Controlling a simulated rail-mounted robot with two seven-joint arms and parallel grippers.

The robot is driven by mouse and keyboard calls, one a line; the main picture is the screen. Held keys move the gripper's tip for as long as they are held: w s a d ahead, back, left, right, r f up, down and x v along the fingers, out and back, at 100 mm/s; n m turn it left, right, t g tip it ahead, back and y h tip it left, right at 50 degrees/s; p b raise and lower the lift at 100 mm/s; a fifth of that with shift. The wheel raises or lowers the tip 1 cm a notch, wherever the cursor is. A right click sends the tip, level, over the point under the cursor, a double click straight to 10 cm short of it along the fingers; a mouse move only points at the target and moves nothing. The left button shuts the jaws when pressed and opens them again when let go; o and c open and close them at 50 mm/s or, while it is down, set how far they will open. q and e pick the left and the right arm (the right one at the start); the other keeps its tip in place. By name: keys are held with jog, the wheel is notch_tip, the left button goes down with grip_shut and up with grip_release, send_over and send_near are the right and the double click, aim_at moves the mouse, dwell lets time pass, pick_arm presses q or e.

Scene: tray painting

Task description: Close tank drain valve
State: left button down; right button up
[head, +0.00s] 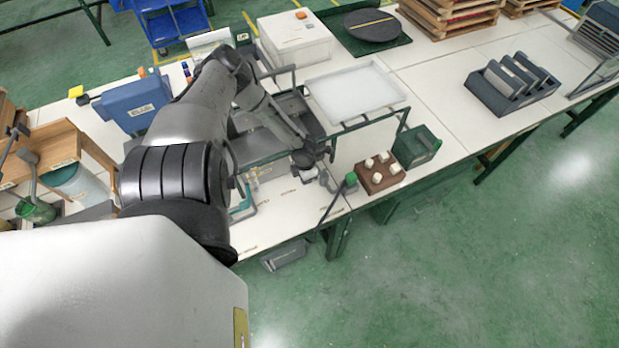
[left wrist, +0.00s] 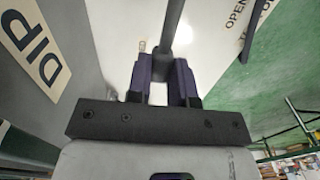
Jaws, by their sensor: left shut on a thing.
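My left gripper (head: 318,174) is low at the front of the dark grey tank (head: 243,121) in the head view. The left wrist view shows its two dark fingers (left wrist: 162,84) shut on a grey rod-like valve handle (left wrist: 174,25). The handle runs up and away from between the fingertips. Beyond it is a white surface with an "OPEN" label (left wrist: 237,17) at the upper right. A "DIP" sign (left wrist: 36,56) is at the left. In the head view the valve is hidden behind my gripper and wrist. My right gripper is not in view.
A white tray (head: 355,92) lies on a rack right of the tank. A brown block with white knobs (head: 379,173) and a green box (head: 416,147) stand to the right of my gripper. A blue bin (head: 137,103) is at the left. The table's right part has clear room.

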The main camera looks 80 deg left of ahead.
pick_arm(q)
jog(key=c, duration=1)
grip_release()
notch_tip(320, 180, up, 14)
jog(key=shift+p, duration=0.3)
jog(key=shift+f, duration=0.15)
